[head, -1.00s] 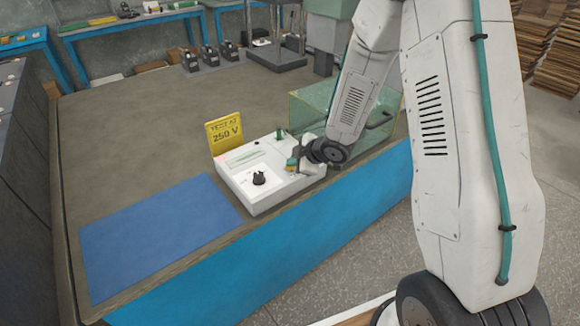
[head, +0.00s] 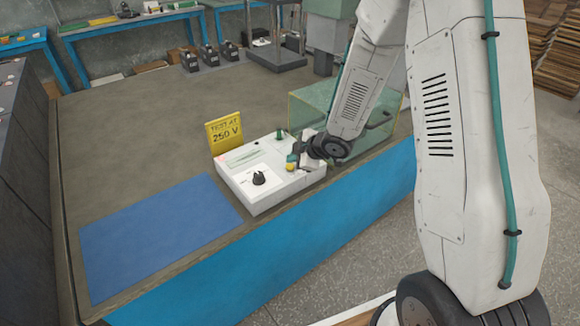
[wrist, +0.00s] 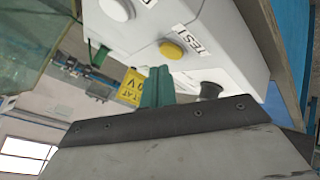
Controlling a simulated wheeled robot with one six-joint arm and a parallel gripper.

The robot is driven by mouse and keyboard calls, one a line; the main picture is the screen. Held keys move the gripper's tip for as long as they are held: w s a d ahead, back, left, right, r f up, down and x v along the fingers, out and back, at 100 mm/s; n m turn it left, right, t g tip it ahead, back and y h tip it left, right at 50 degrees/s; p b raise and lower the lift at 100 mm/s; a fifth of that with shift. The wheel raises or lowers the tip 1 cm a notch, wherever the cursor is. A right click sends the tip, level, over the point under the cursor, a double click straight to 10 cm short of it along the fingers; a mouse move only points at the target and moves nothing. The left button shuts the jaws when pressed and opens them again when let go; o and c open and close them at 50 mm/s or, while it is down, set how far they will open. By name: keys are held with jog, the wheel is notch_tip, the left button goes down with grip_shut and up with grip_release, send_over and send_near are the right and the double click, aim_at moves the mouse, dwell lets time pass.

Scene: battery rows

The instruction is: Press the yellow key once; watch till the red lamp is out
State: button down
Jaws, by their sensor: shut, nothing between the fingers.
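The white tester box (head: 262,194) stands on the bench edge. Its round yellow key (wrist: 172,50), beside a TEST label, shows clear in the wrist view; in the head view the yellow key (head: 290,167) shows just below my fingertips. My gripper (head: 294,157) is shut and empty, its green fingers (wrist: 157,82) close to the key, with a small gap seemingly between them. A pale round part (wrist: 117,8), perhaps a lamp, shows at the top of the wrist view. I see no red glow in either view.
A yellow 250 V sign (head: 224,132) stands behind the box. A black knob (head: 259,178) is on its top. A clear glass case (head: 305,103) stands close behind my gripper. A blue mat (head: 160,235) lies left, empty.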

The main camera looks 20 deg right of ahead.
aim_at(293, 168)
jog(key=shift+r, duration=0.1)
jog(key=shift+r, duration=2.45)
